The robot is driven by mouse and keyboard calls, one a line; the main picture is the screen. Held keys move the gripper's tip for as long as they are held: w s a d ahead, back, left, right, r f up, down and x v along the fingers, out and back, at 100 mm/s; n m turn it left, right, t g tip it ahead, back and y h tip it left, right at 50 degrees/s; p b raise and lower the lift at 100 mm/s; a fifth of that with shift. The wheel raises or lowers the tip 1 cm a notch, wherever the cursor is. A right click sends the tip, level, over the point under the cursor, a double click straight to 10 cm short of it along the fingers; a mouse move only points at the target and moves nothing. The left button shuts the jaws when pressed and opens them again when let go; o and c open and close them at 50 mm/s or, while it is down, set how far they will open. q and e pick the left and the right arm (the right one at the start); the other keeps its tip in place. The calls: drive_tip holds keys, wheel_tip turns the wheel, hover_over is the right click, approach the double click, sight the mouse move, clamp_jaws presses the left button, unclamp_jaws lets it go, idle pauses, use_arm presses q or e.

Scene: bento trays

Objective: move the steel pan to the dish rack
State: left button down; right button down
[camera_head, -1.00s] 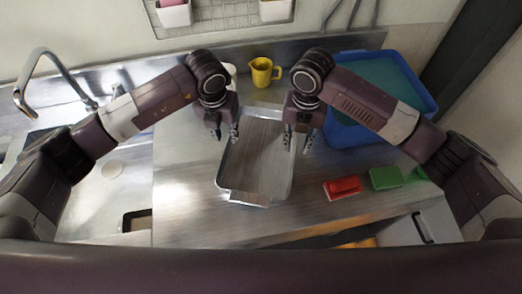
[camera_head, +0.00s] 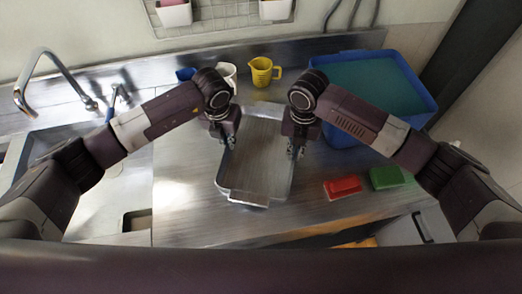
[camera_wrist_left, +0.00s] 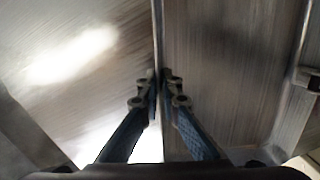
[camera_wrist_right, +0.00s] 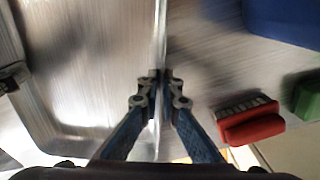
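The steel pan (camera_head: 254,163) is a shallow rectangular tray lying on the steel counter in the middle of the head view. My left gripper (camera_head: 230,143) is shut on the pan's left rim; in the left wrist view its fingertips (camera_wrist_left: 160,88) meet with the rim between them. My right gripper (camera_head: 297,149) is shut on the right rim; the right wrist view shows its fingertips (camera_wrist_right: 160,88) pinching that edge. The pan looks level and appears to rest on the counter. A blue container (camera_head: 434,105) with a teal inside stands at the right; I cannot tell whether it is the dish rack.
A yellow jug (camera_head: 262,72) and a white cup (camera_head: 228,71) stand behind the pan. A red brush (camera_head: 342,187) and a green brush (camera_head: 386,177) lie to its right. A sink with a faucet (camera_head: 45,65) is at the left. The counter in front of the pan is clear.

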use_arm(q)
drive_tip(key=shift+r, duration=0.2)
use_arm(e)
drive_tip(key=shift+w+r, duration=0.1)
drive_tip(key=shift+r, duration=0.05)
idle(0.3)
